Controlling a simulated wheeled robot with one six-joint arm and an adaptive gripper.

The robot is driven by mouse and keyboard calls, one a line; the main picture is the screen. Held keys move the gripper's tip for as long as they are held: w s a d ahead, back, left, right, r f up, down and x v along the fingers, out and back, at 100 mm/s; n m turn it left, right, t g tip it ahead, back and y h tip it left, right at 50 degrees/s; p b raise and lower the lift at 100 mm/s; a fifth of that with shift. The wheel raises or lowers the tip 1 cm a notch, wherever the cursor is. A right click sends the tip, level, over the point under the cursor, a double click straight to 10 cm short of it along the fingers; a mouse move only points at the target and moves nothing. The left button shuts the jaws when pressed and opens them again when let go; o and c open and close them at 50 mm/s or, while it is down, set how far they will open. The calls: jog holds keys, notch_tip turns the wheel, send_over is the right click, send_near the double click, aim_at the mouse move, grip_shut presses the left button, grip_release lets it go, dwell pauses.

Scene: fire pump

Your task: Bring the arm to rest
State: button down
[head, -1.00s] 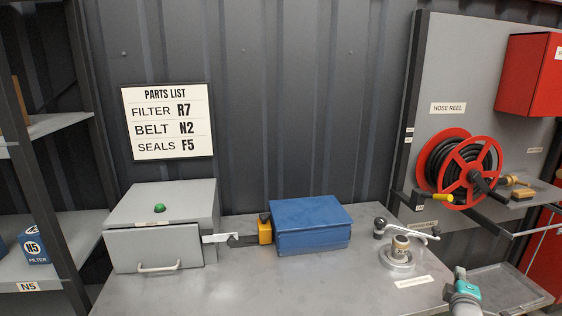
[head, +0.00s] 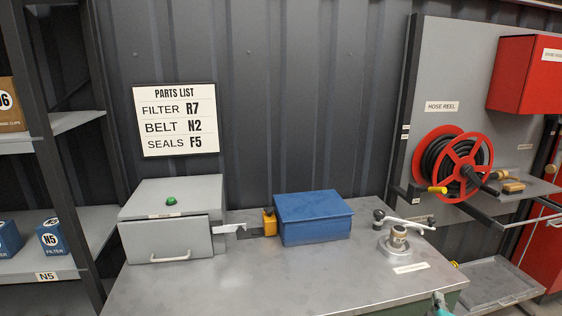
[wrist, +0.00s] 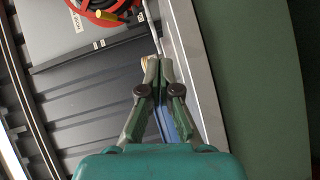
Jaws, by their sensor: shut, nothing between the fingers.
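My gripper (wrist: 160,68) shows in the wrist view with its two dark fingers together and nothing seen between them. It is beside the grey edge (wrist: 192,70) of the workbench, with a green surface on the right. In the head view only a small teal piece of my arm (head: 440,306) shows at the bottom edge, by the bench's front right corner. The fingers are out of the head view. A narrow blue strip (wrist: 183,118) lies behind the fingers; I cannot tell what it is.
The bench (head: 250,285) carries a grey drawer box (head: 170,240), a blue box (head: 315,225) and a valve-like fitting (head: 398,245). Shelves (head: 70,265) stand left. A hose reel (head: 460,165) and a red cabinet (head: 525,75) are right. The bench front is clear.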

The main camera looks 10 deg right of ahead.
jog(key=s+a+f+m+y, duration=0.1)
jog(key=s+a+f+y, duration=0.1)
jog(key=s+a+f, duration=0.4)
jog(key=s+a+f+m+t+y, duration=0.1)
jog(key=s+a+f+m, duration=0.1)
jog(key=s+a, duration=0.7)
jog(key=s+a+f+m+y, duration=0.1)
jog(key=s+a+f+y, duration=0.1)
jog(key=s+a+f, duration=0.4)
jog(key=s+a+r+m+y, duration=0.1)
jog(key=s+a+r, duration=0.2)
jog(key=s, duration=0.5)
jog(key=s+a+r+m+y, duration=0.1)
jog(key=s+a+r, duration=0.3)
jog(key=s, duration=0.4)
jog(key=s+a+r+m+y, duration=0.2)
jog(key=s+a+r, duration=0.2)
jog(key=s, duration=0.4)
jog(key=shift+s+a+m, duration=0.35)
jog(key=shift+s+m, duration=0.05)
